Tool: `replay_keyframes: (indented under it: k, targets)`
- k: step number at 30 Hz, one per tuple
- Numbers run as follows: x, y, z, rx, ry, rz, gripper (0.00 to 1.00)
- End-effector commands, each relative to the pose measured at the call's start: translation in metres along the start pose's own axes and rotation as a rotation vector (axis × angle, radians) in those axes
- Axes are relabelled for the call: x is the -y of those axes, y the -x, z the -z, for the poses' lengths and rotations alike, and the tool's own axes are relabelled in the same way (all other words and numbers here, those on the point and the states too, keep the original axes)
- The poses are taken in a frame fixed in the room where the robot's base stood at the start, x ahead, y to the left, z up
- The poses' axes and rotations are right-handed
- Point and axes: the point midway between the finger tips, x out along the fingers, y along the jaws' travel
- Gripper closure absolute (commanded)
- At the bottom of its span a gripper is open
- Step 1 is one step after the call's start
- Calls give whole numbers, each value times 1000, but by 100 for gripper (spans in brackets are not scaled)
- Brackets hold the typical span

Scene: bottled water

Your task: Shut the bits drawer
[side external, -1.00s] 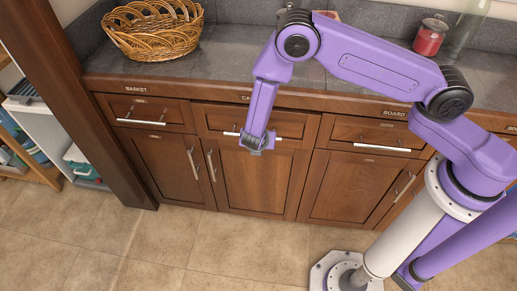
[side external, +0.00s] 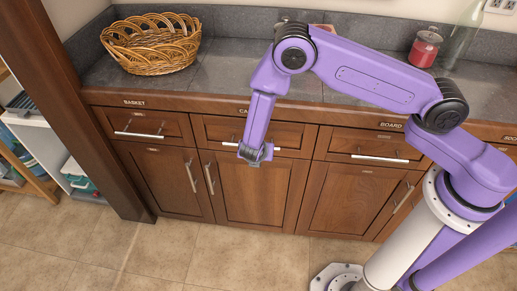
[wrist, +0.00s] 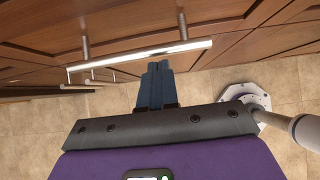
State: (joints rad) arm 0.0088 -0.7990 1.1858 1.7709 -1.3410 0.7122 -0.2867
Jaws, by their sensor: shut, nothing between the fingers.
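My gripper (side external: 255,156) points down in front of the middle drawer (side external: 295,139), at its bar handle (side external: 229,143). In the wrist view its dark fingers (wrist: 157,66) are together and empty, with the tips close beside a silver bar handle (wrist: 135,62); I cannot tell whether they touch. The middle drawer looks almost flush with the cabinet; any small gap is too fine to see. My arm hides part of the middle drawer.
A left drawer (side external: 150,124) and a right drawer (side external: 370,147) flank the middle one, both looking shut. Cupboard doors with bar handles lie below. A wicker basket (side external: 150,42) and a red jar (side external: 424,49) stand on the counter (side external: 215,72). The tiled floor in front is open.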

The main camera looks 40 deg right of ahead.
Motion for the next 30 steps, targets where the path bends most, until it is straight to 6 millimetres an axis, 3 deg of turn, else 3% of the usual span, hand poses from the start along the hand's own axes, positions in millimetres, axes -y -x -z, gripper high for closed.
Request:
replay_keyframes:
  k: [4, 12, 22, 26, 30]
  targets:
    - [-3, 26, 21, -4, 8, -11, 100]
    - [-3, 84, 19, -5, 6, -13, 100]
    - [-2, 120, 19, -6, 5, -10, 100]
    - [4, 130, 10, -17, -43, -4, 100]
    - [23, 153, -14, -56, -193, 14, 100]
